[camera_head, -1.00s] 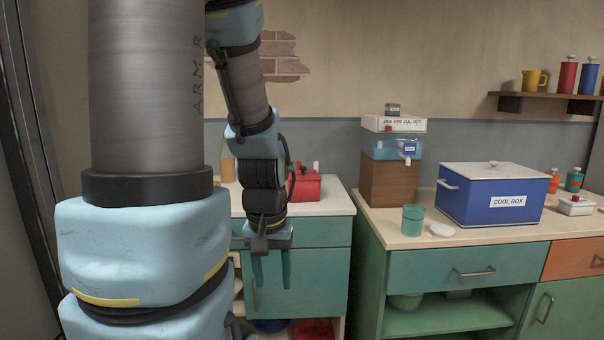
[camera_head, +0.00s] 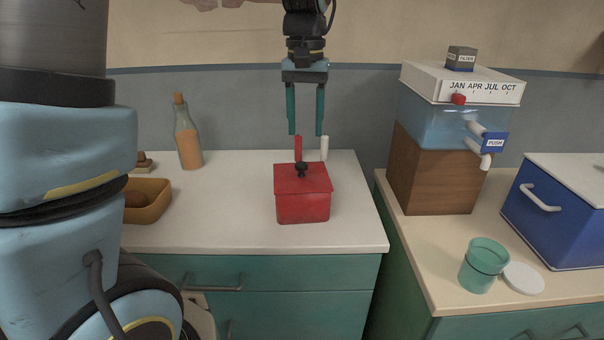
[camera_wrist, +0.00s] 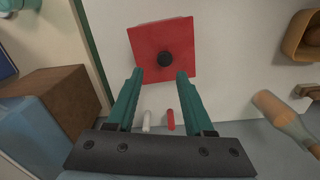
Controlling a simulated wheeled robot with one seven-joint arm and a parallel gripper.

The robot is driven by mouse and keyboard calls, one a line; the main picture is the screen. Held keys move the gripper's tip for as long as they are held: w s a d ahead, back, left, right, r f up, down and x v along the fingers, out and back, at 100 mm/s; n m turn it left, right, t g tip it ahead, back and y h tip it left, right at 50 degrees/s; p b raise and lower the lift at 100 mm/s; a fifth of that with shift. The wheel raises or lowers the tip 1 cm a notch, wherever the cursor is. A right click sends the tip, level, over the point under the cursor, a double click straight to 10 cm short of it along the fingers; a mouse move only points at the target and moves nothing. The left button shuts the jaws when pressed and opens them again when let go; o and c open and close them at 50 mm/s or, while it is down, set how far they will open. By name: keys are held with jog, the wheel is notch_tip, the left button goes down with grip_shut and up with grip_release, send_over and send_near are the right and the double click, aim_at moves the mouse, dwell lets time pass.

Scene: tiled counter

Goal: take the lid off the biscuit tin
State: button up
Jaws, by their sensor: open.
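The biscuit tin (camera_head: 302,208) is a red square box on the white counter. Its red lid (camera_head: 288,181) is on it and has a round black knob (camera_head: 301,168). In the wrist view the lid (camera_wrist: 148,42) shows from above, with the knob (camera_wrist: 165,59) just beyond the fingertips. My gripper (camera_head: 305,134) is open and empty, pointing down above the tin and apart from it. Its two green fingers also show in the wrist view (camera_wrist: 160,73).
A red upright piece (camera_head: 298,148) and a white one (camera_head: 324,148) stand behind the tin. A bottle (camera_head: 187,135) and a brown bowl (camera_head: 146,201) are to the left. A water dispenser (camera_head: 455,110), cool box (camera_head: 565,215) and green cup (camera_head: 483,265) are on the right counter.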

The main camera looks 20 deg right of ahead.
aim_at(301, 164)
jog(key=f, duration=0.4)
jog(key=shift+w+a+p, duration=0.1)
jog(key=shift+w+p, duration=0.25)
jog(key=shift+a+f+p, duration=0.2)
jog(key=shift+f+p, duration=0.9)
jog(key=shift+f, duration=1.8)
jog(key=shift+c, duration=0.4)
grip_shut()
